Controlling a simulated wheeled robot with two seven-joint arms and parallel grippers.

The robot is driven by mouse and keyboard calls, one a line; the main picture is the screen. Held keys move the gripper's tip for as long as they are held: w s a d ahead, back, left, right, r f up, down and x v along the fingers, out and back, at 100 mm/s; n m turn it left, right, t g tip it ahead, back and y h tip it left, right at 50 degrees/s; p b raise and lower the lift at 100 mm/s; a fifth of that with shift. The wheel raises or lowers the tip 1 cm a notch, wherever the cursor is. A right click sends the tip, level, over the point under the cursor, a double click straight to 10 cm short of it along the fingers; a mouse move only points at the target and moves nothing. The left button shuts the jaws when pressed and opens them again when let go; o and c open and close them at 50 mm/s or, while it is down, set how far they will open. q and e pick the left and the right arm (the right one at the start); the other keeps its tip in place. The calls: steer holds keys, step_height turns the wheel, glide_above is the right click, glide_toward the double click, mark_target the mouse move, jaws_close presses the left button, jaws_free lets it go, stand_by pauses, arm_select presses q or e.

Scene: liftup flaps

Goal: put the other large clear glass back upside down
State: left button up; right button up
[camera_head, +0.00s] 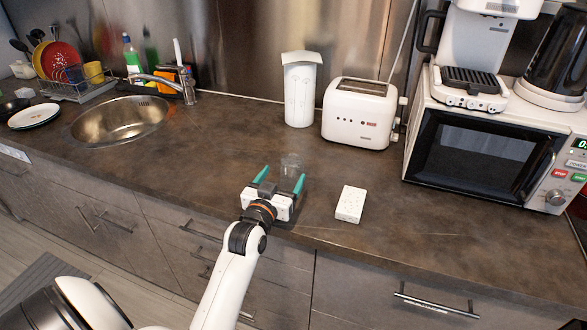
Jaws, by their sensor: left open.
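A clear glass (292,164) stands on the dark countertop in the head view, hard to make out because it is transparent. My left gripper (282,180) is open, with its two green fingers pointing away from me at the counter. The glass is at or just beyond the fingertips, roughly between them. I cannot tell whether the fingers touch it, nor which way up the glass is. My right gripper is not in view.
A white block (350,204) lies to the right of my gripper. Behind are a white canister (299,95) and a toaster (359,116). A microwave (485,155) stands at right; a sink (120,122) and dish rack (78,88) are at left. Counter between sink and gripper is clear.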

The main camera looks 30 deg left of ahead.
mark_target(287, 170)
arm_select(q)
steer(key=shift+x, duration=1.25)
steer(key=shift+w, duration=0.3)
steer(key=shift+w+a, duration=0.1)
steer(key=shift+w, duration=0.25)
steer(key=p+x, duration=0.1)
steer(key=x, duration=0.2)
steer(key=shift+w+r, duration=0.2)
steer(key=shift+w, duration=0.1)
steer(key=shift+w+f, duration=0.1)
steer(key=shift+w, duration=0.4)
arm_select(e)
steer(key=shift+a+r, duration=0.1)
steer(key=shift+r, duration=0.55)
arm_select(q)
steer(key=c, duration=1.2)
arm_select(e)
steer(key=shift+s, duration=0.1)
